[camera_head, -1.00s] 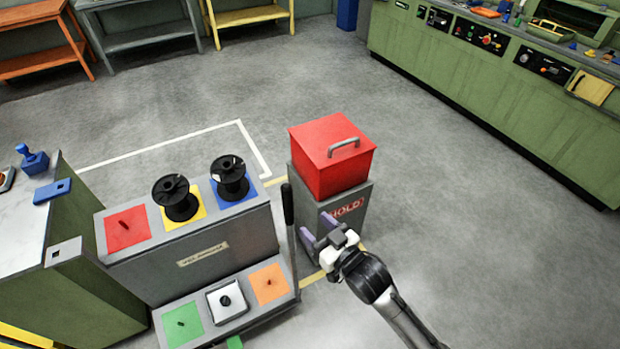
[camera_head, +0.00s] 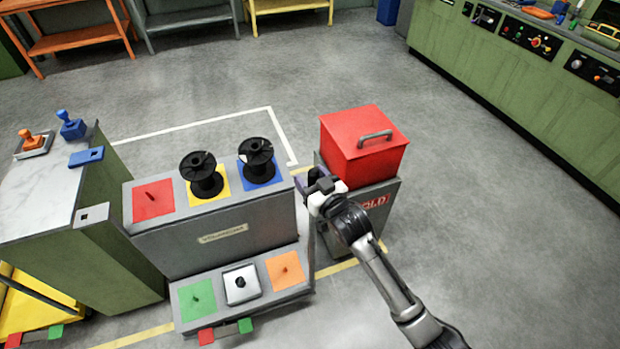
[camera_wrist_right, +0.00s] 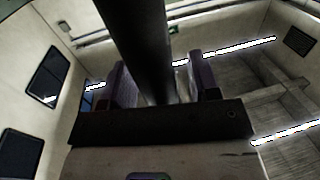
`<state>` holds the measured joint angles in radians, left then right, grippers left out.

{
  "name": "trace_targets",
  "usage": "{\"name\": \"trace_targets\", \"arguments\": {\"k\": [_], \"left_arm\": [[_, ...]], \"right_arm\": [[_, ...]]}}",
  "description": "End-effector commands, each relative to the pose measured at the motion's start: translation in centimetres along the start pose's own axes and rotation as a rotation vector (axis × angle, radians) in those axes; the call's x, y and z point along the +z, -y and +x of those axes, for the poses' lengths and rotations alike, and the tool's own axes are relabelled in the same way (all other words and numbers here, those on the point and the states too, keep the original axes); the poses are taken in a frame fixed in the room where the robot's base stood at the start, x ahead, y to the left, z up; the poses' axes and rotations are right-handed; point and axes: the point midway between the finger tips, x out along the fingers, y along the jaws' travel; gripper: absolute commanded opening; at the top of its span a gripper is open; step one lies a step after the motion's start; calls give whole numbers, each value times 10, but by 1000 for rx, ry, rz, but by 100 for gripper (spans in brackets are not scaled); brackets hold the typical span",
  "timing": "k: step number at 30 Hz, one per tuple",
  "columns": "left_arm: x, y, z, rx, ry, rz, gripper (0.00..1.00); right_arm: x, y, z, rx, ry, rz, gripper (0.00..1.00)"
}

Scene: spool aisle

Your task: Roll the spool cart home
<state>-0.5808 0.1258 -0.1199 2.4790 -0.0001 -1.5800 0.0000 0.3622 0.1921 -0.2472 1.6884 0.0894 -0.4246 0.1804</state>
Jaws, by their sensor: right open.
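The spool cart (camera_head: 218,247) is a grey stepped cart at lower left in the head view. Its top has red, yellow and blue pads; black spools stand on the yellow (camera_head: 202,176) and blue (camera_head: 258,162) pads. Its lower step has green, white and orange pads. Red (camera_head: 206,336) and green (camera_head: 245,326) tabs show at its foot. My right gripper (camera_head: 318,181) is at the cart's right end, by its upright lever. In the right wrist view a dark bar (camera_wrist_right: 145,45), likely this lever, stands between the open fingers (camera_wrist_right: 158,82); contact cannot be told. My left gripper is out of view.
A red lidded box (camera_head: 363,148) sits on a grey stand marked HOLD (camera_head: 392,199), close right of my gripper. A marble-topped green bench (camera_head: 40,200) stands close left of the cart. White floor lines (camera_head: 205,123) mark an area behind the cart. Open floor lies beyond.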

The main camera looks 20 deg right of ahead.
Motion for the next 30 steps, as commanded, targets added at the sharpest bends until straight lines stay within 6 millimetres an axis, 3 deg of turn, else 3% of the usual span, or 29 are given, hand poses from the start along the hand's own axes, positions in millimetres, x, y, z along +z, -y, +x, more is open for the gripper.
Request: {"name": "trace_targets", "arguments": {"k": [11,30], "left_arm": [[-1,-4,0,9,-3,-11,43],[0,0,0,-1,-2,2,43]], "right_arm": [[0,0,4,0,0,0,56],[0,0,4,0,0,1,0]]}}
